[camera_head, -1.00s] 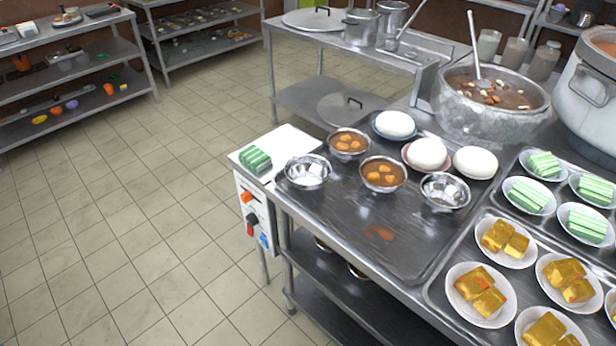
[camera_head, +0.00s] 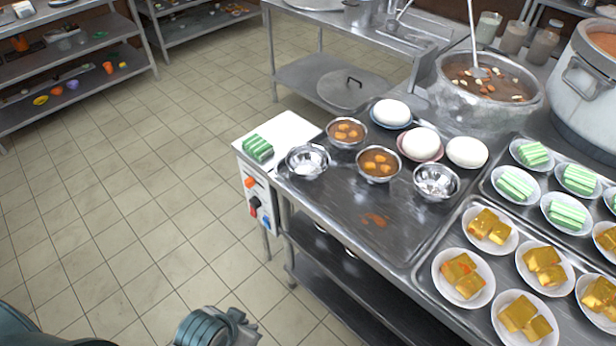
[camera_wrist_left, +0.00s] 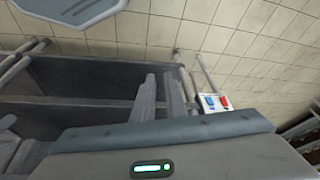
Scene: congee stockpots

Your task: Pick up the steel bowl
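Two empty steel bowls stand on the dark tray of the metal counter in the head view. One steel bowl (camera_head: 307,161) is at the tray's left edge, and the other steel bowl (camera_head: 436,181) is farther right. My left gripper (camera_head: 240,328) is at the bottom edge of the head view, low in front of the counter and well apart from both bowls. In the left wrist view its two fingers (camera_wrist_left: 162,92) stand with a narrow gap between them and nothing held. No bowl shows in that view.
Two bowls of brown soup (camera_head: 346,132) (camera_head: 377,164) stand between and behind the empty bowls. White buns on plates (camera_head: 421,143) sit behind. A large pot with a ladle (camera_head: 487,85) is at the back right. Plates of cakes (camera_head: 463,275) fill the right. The tiled floor at left is clear.

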